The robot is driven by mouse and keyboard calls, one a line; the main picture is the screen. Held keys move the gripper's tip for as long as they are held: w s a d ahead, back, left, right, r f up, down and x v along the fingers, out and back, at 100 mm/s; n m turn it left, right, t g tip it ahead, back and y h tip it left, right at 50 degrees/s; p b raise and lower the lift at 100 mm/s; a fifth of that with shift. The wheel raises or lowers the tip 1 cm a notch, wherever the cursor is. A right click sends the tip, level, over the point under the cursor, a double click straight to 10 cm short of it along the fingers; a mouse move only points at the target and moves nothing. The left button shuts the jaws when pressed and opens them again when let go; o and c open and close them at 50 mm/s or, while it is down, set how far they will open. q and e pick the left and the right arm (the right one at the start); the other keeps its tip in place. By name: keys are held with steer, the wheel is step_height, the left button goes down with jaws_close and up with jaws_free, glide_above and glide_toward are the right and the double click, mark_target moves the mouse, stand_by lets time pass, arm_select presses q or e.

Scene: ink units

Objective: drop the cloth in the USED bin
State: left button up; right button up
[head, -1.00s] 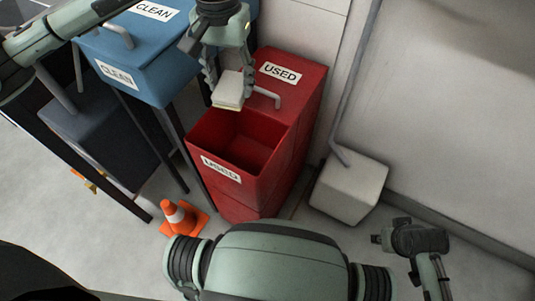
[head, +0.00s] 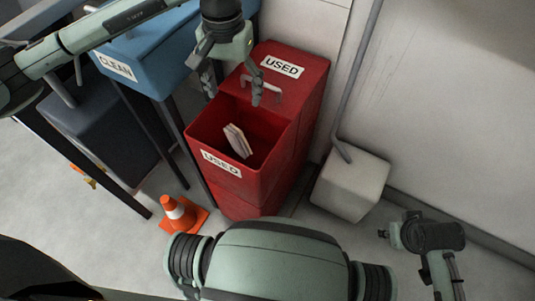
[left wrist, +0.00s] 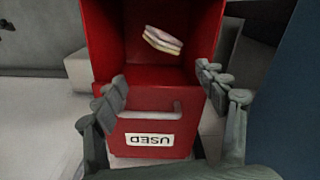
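The folded pale cloth (head: 237,141) is inside the opening of the red USED bin (head: 279,147), tilted and apart from my fingers. In the left wrist view the cloth (left wrist: 163,41) shows within the bin's opening (left wrist: 99,50); I cannot tell whether it touches the bottom. My left gripper (head: 233,95) is open and empty above the back part of the bin, near its lid handle. Its spread fingers also show in the left wrist view (left wrist: 162,85). My right gripper (head: 386,235) is at the lower right, away from the bin, too small to tell its state.
A blue CLEAN bin (head: 160,62) stands left of the red bin. An orange cone (head: 180,213) is on the floor in front. A pale box (head: 349,186) with a pipe stands right of the bin by the wall. A dark grey bin (head: 105,130) is at the left.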

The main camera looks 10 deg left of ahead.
arm_select(q)
step_height(320, 180, up, 12)
stand_by(0.7)
steer(key=shift+s, duration=0.1)
stand_by(0.3)
